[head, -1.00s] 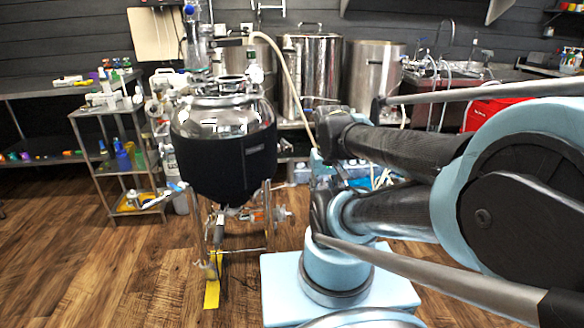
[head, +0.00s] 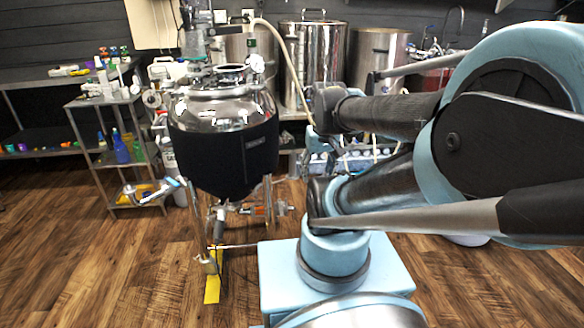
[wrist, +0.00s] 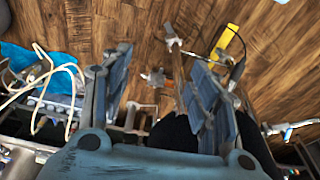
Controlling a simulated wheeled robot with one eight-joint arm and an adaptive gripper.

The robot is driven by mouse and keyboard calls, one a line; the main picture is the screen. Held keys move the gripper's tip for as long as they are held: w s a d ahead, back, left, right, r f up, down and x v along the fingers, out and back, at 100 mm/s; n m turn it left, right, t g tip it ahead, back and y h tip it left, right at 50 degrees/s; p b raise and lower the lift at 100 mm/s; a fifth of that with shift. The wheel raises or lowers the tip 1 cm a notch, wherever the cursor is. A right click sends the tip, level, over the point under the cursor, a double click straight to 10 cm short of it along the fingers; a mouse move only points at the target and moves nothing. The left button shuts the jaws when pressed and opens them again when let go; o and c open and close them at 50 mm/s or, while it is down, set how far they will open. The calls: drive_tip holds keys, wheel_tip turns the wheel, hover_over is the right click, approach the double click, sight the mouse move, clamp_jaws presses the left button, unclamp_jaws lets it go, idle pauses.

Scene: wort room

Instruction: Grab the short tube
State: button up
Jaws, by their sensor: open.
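My gripper (wrist: 155,78) is open in the wrist view, with its two blue-grey fingers apart and nothing held between them. In the head view I cannot make out its fingers behind my arm. I cannot tell for sure which thing is the short tube. A metal fitting with an orange part (head: 258,210) sits under the black-jacketed vessel (head: 222,158). The fitting also shows beyond my fingers in the wrist view (wrist: 157,77). A shiny metal piece with a blue end (head: 152,193) sticks out left of the vessel.
A pale hose (head: 290,65) runs from the vessel's top, and white hose loops (wrist: 48,85) show in the wrist view. A steel shelf rack (head: 107,160) holds bottles at left. Steel kettles (head: 313,62) stand behind. The wooden floor (head: 100,270) is clear at front left.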

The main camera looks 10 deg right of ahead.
sight(294, 153)
drive_tip(key=w+d+f+n+y, duration=0.1)
drive_tip(key=w+n, duration=0.1)
drive_tip(key=w, duration=1.1)
drive_tip(key=w+d+n, duration=0.2)
drive_tip(key=w, duration=1)
drive_tip(key=w+d+f+n+t+y, duration=0.1)
drive_tip(key=w+d+f+n, duration=0.15)
drive_tip(key=w+f, duration=0.7)
drive_tip(key=w+d+f+n+y, duration=0.1)
drive_tip(key=w+d+f, duration=0.3)
drive_tip(key=w+f, duration=0.55)
drive_tip(key=w+a, duration=0.7)
drive_tip(key=shift+w+a+f, duration=0.25)
drive_tip(key=f, duration=0.1)
drive_tip(key=w+a+f, duration=0.1)
drive_tip(key=f, duration=0.1)
drive_tip(key=shift+w+a, duration=0.25)
drive_tip(key=shift+w, duration=0.15)
drive_tip(key=shift+x, duration=0.85)
drive_tip(key=shift+d, duration=0.1)
drive_tip(key=shift+c, duration=0.2)
